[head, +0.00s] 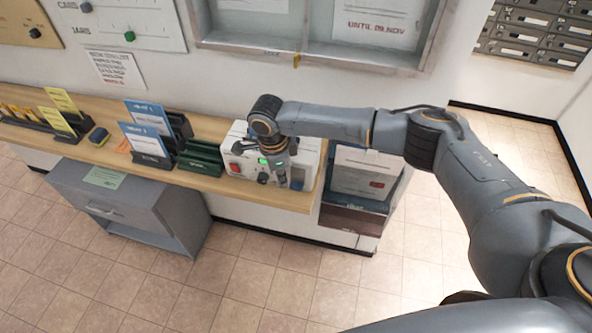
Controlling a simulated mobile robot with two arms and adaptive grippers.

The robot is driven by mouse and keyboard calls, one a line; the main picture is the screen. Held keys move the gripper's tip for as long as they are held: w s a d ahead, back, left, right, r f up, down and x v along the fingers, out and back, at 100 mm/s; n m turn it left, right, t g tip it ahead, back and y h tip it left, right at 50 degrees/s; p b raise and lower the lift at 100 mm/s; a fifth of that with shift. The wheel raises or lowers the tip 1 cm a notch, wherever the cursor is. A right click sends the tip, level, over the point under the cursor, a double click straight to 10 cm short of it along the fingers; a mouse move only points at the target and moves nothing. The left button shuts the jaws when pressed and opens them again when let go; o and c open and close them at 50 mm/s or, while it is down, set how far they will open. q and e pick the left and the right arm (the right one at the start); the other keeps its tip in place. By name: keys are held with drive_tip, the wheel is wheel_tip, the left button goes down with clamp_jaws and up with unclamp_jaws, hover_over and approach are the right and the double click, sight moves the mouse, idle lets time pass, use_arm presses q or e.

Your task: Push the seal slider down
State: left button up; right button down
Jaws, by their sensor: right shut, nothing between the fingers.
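A white box (308,162) with controls stands at the right end of the wooden counter. Its front shows a red button (234,168), a dark knob (262,178) and a blue piece (297,184) near the right side. I cannot read a label marking the seal slider; the blue piece may be its handle. My right gripper (281,182) points down in front of the box, close to the blue piece. It is shut and empty. I cannot tell whether it touches the blue piece. My wrist hides part of the box's front and top. My left gripper is out of view.
Left of the box, the counter (220,185) holds a green tray (200,158), dark holders with blue cards (148,118) and yellow cards (60,100). A grey cabinet (130,205) stands below. A framed board (330,50) hangs above. The tiled floor in front is clear.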

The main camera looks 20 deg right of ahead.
wheel_tip(320, 180, up, 12)
drive_tip(key=a, duration=0.1)
drive_tip(key=shift+a, duration=0.15)
idle(0.6)
